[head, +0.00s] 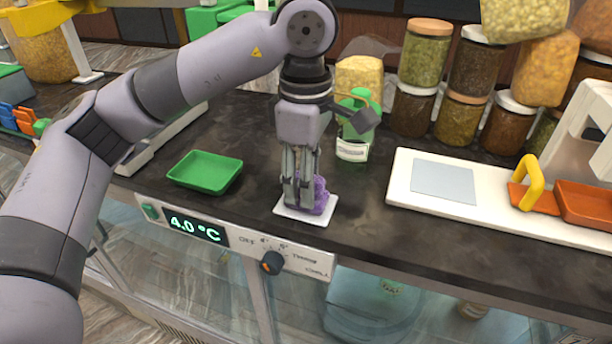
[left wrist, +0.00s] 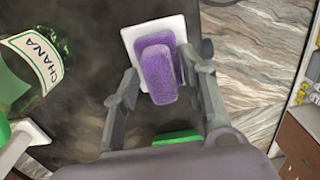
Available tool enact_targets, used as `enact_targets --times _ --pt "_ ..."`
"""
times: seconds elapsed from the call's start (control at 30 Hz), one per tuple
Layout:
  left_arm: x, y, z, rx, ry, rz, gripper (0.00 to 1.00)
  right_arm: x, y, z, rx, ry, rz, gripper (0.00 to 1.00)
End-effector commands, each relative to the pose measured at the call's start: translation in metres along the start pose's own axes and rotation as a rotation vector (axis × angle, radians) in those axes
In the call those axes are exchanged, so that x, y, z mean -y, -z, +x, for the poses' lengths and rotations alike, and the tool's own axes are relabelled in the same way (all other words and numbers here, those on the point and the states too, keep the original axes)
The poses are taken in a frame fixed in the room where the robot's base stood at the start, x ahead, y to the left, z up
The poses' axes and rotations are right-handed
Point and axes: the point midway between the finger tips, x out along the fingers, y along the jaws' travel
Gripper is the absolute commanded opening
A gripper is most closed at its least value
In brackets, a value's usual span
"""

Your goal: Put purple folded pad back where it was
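The purple folded pad (head: 321,194) stands on a small white square plate (head: 291,211) near the counter's front edge. In the left wrist view the pad (left wrist: 158,75) lies between my two fingers, with the white plate (left wrist: 133,38) beyond it. My left gripper (head: 301,204) points straight down over the plate. Its fingers (left wrist: 160,78) appear to touch the pad on both sides, and they partly hide it in the head view. The pad's lower edge looks at or very close to the plate; a small gap cannot be ruled out. My right gripper is not in view.
A green tray (head: 205,170) lies left of the plate. A green bottle (head: 352,150) stands close behind my gripper. A white board (head: 440,208) with an orange tray (head: 588,207) is at the right. Stacked jars (head: 425,55) fill the back. Bare counter lies around the plate.

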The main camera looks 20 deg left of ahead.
Motion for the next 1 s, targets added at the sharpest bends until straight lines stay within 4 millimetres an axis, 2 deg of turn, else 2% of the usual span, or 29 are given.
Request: enact_targets --times 0.27,0.4,0.43,0.6,0.8,1.0 --pt "0.000 0.000 0.000 0.000 0.000 0.000 0.43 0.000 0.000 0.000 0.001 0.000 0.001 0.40" --pt "0.000 0.000 -0.006 0.000 0.000 0.000 0.43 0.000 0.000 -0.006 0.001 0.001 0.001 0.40" --pt "-0.001 0.000 -0.008 0.000 -0.003 0.000 0.43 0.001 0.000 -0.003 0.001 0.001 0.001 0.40" --pt "-0.001 -0.001 -0.039 0.001 -0.007 0.000 0.43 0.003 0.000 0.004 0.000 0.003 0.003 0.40" --pt "-0.001 0.000 -0.079 -0.001 -0.005 -0.002 0.43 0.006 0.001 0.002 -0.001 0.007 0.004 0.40" --pt "-0.001 0.000 -0.110 -0.002 -0.003 0.000 0.43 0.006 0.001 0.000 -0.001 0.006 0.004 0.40"
